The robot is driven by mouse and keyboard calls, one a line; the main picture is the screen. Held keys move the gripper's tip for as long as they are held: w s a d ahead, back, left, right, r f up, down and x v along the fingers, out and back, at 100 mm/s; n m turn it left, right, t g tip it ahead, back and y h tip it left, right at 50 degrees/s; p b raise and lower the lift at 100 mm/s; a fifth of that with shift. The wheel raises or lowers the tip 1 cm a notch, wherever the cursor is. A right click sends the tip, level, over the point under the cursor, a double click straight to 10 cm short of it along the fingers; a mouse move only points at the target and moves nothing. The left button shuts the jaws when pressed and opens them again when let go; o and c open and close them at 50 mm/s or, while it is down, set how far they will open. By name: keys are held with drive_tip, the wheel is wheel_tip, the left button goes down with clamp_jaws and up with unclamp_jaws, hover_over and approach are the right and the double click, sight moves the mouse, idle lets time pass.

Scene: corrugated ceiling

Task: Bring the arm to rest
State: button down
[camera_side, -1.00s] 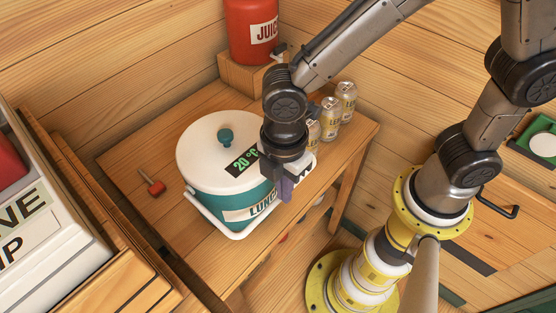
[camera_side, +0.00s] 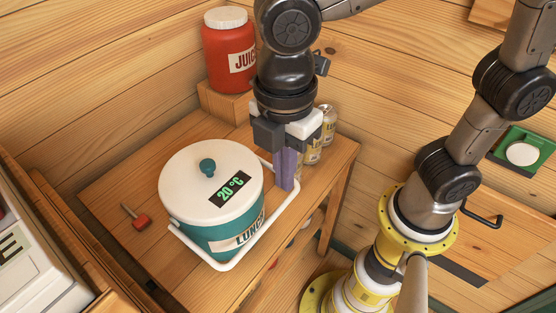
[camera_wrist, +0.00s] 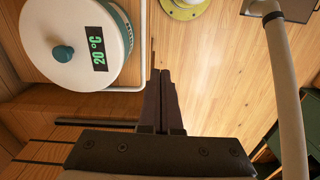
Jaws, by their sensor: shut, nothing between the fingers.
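My gripper (camera_side: 286,188) points down beside the right side of the lunch pot, with its purple-grey fingers shut and nothing between them. In the wrist view the closed fingers (camera_wrist: 163,76) show at the middle, to the right of the pot. The lunch pot (camera_side: 212,195) is teal with a white lid, a teal knob and a display reading 20 °C. Its lid also shows in the wrist view (camera_wrist: 52,20). The pot's white handle (camera_side: 262,238) is lowered around its front, and its right end passes close to my fingertips; I cannot tell whether they touch.
The pot stands on a wooden table (camera_side: 110,185). A red juice jar (camera_side: 228,55) stands on a wooden block behind it. Several cans (camera_side: 327,120) stand behind my gripper, partly hidden. A small red-ended tool (camera_side: 140,221) lies left of the pot. A white machine (camera_side: 40,275) is at lower left.

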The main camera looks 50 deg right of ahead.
drive_tip(key=w+d+r+m+t+y, duration=0.1)
drive_tip(key=d+r+m, duration=0.15)
drive_tip(key=d, duration=0.35)
drive_tip(key=w+d+r+m+t, duration=0.1)
drive_tip(key=d+r+m, duration=0.15)
drive_tip(key=d, duration=0.45)
drive_tip(key=s+d+f+m+t+h, duration=0.1)
drive_tip(key=s+d+f+m+t, duration=0.2)
drive_tip(key=d+m, duration=0.5)
drive_tip(key=s+f+m, duration=0.1)
drive_tip(key=s+m, duration=0.1)
drive_tip(key=m, duration=0.2)
drive_tip(key=shift+s+d+m+t, duration=0.3)
drive_tip(key=shift+t, duration=0.1)
